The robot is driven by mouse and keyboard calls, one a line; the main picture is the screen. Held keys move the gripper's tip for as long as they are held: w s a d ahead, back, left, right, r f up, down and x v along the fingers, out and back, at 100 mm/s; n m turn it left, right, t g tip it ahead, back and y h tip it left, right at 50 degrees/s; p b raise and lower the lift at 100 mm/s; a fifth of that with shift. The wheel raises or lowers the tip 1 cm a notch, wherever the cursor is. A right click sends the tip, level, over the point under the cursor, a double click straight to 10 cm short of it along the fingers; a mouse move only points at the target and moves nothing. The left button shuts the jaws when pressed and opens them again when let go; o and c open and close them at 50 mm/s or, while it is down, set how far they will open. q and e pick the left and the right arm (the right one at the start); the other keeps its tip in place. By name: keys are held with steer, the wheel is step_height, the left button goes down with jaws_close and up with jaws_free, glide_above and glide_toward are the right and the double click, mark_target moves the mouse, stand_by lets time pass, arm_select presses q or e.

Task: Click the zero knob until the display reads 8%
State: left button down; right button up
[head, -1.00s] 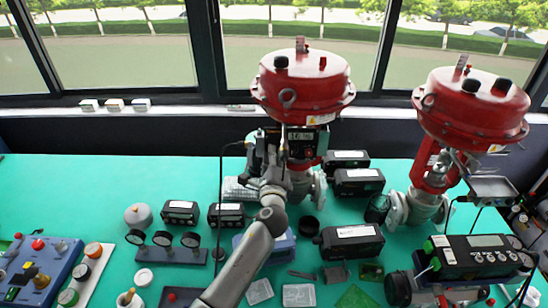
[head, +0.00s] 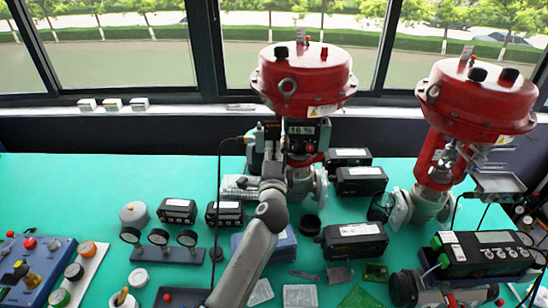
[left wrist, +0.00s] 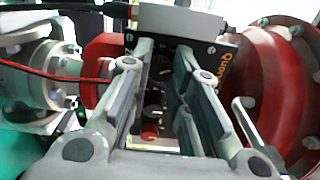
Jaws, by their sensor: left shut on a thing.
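The valve positioner (head: 324,133) is a black box mounted under the red actuator of the middle valve. Its small display (head: 301,131) reads 16 %. My left gripper (head: 277,143) is at the positioner's left front, with its fingers pointing up at the panel. Other dark knobs (left wrist: 154,111) and a red button (left wrist: 149,131) show between the fingers. My right gripper is not in view.
A second red valve (head: 478,95) stands to the right. Black positioner boxes (head: 355,240) lie on the green table (head: 80,190), with gauges (head: 158,237) at left and a control box (head: 30,262) at far left. A black cable runs close to my left gripper.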

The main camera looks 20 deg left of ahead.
arm_select(q)
steer(key=shift+n+b, duration=0.3)
steer(key=shift+n, duration=0.2)
steer(key=c, duration=1.3)
jaws_free()
steer(key=v, duration=1.2)
